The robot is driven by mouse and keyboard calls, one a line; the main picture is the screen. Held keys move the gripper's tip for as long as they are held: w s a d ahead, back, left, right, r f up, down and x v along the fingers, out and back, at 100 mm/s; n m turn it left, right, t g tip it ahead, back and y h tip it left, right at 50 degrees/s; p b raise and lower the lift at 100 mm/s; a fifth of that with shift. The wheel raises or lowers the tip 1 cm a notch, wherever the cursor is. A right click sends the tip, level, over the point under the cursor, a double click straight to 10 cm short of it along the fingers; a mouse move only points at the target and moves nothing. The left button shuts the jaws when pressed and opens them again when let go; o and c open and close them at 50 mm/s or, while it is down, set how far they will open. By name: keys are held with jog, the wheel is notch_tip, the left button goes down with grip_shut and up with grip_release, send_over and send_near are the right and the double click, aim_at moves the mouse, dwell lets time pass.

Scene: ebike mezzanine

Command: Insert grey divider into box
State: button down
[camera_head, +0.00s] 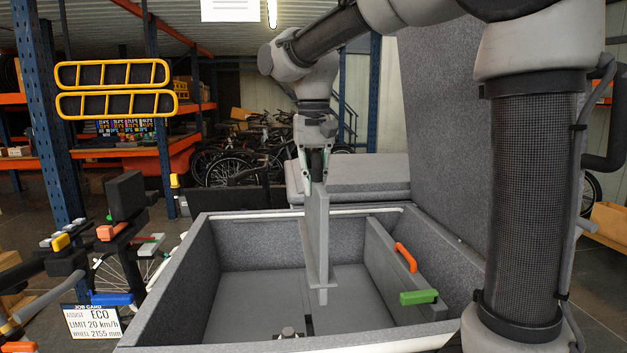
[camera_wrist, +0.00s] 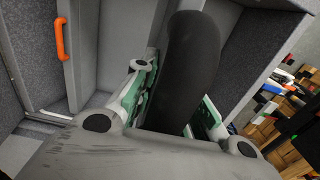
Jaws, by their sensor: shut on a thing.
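My gripper (camera_head: 317,168) points down over the open grey box (camera_head: 177,275) and is shut on the dark grip at the top of the grey divider (camera_head: 317,235). In the wrist view the dark grip (camera_wrist: 195,60) fills the space between the pale green-lined fingers. The divider hangs upright, seen nearly edge-on, near the middle of the box. Its lower part is below the rim level. I cannot tell whether its bottom edge touches the floor or a slot.
An inner grey wall (camera_head: 385,255) along the box's right side carries an orange handle (camera_head: 406,257) and a green handle (camera_head: 419,297). A small metal fitting (camera_head: 289,332) sits near the front. The raised lid (camera_head: 445,120) stands behind right. A bike cockpit (camera_head: 120,225) stands left.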

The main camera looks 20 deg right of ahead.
notch_tip(320, 180, down, 28)
dwell(1.9)
jog(key=shift+f, duration=2.35)
dwell(1.5)
jog(key=c, duration=1.4)
grip_release()
jog(key=shift+o, duration=0.2)
